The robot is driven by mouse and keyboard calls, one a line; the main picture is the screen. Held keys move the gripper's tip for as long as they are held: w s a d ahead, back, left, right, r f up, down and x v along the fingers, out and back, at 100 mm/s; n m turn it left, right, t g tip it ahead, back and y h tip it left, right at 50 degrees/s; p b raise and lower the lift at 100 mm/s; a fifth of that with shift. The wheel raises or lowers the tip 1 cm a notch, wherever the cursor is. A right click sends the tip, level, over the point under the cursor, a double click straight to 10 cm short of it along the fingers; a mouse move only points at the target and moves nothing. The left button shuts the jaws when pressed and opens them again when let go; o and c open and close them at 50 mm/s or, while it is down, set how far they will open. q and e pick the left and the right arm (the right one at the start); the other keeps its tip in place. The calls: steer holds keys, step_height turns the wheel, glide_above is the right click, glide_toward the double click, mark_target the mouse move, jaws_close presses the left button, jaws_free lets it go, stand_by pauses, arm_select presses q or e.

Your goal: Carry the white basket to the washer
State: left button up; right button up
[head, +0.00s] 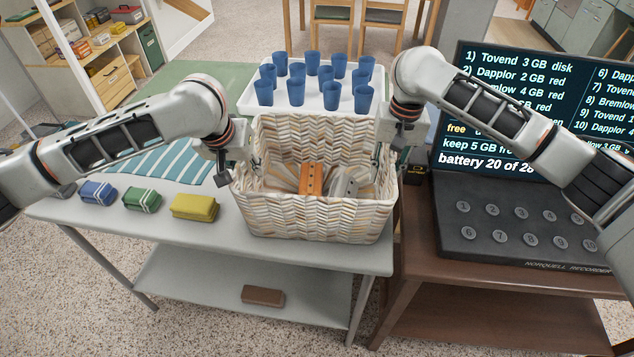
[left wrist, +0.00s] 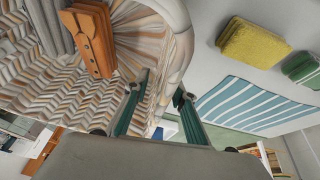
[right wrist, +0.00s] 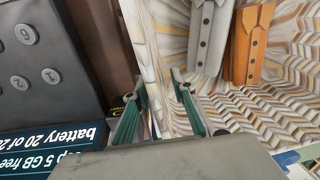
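The white woven basket (head: 310,215) stands upright on the grey table's right end. It holds an orange buttoned item (head: 312,179) and a grey one (head: 345,184); both also show in the right wrist view. My left gripper (head: 245,160) is at the basket's left rim, its fingers apart on either side of the wall; in the left wrist view (left wrist: 162,90) I see a gap beside the rim. My right gripper (head: 385,152) straddles the right rim the same way, its fingers (right wrist: 157,92) apart. The washer is not in view.
A white tray (head: 250,97) of several blue cups stands behind the basket. Blue, green and yellow (head: 194,207) folded cloths and a striped cloth (head: 165,160) lie left. A black console (head: 520,230) on a brown table stands close right. A brown block (head: 262,296) lies on the lower shelf.

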mark_target(390, 151)
arm_select(q)
jaws_close()
arm_select(e)
jaws_close()
arm_select(q)
steer(key=shift+r, duration=0.2)
arm_select(e)
steer(key=shift+r, duration=0.2)
